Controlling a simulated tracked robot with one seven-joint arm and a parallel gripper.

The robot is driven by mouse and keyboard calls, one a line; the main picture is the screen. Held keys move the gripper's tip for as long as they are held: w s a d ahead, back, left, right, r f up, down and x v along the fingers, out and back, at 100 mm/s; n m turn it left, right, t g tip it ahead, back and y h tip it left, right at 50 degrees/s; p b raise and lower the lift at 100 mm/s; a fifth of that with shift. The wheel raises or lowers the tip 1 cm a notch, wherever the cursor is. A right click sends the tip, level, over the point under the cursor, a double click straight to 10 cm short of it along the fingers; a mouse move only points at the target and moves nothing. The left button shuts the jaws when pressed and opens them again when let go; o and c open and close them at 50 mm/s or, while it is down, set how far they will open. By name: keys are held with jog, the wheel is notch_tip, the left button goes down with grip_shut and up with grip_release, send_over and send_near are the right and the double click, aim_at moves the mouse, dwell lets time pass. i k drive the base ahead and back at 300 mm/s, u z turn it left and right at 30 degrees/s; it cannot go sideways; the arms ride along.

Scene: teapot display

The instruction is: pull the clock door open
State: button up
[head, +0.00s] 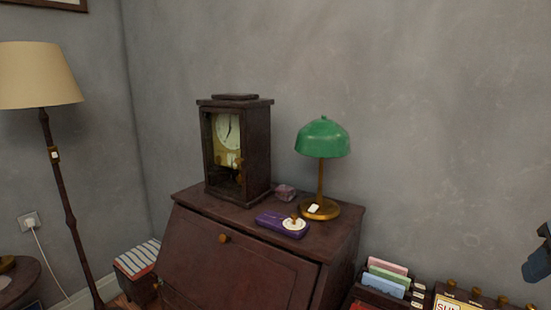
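The clock (260,150) is a dark wooden case standing upright on the writing desk, left of the middle of the head view. Its door (207,150) is the framed front, facing left and toward me. The white dial and brass parts show behind it. The door looks shut, but the view is too small to be sure. A small dark blue part of my arm end, seemingly my gripper (538,262), shows at the right edge, far from the clock. It is cut off by the frame, so its fingers cannot be made out.
The brown desk (235,265) also bears a green lamp (322,138), a purple box (270,222) with a round white-and-brass item on its end, and a small purplish lump (285,192). A floor lamp (38,75) stands left. Racks with cards (385,280) stand lower right.

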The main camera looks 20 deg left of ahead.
aim_at(243, 161)
jog(key=u, duration=1.65)
jog(key=k, duration=0.75)
jog(key=u, duration=0.05)
jog(key=i, duration=0.75)
jog(key=z, duration=0.15)
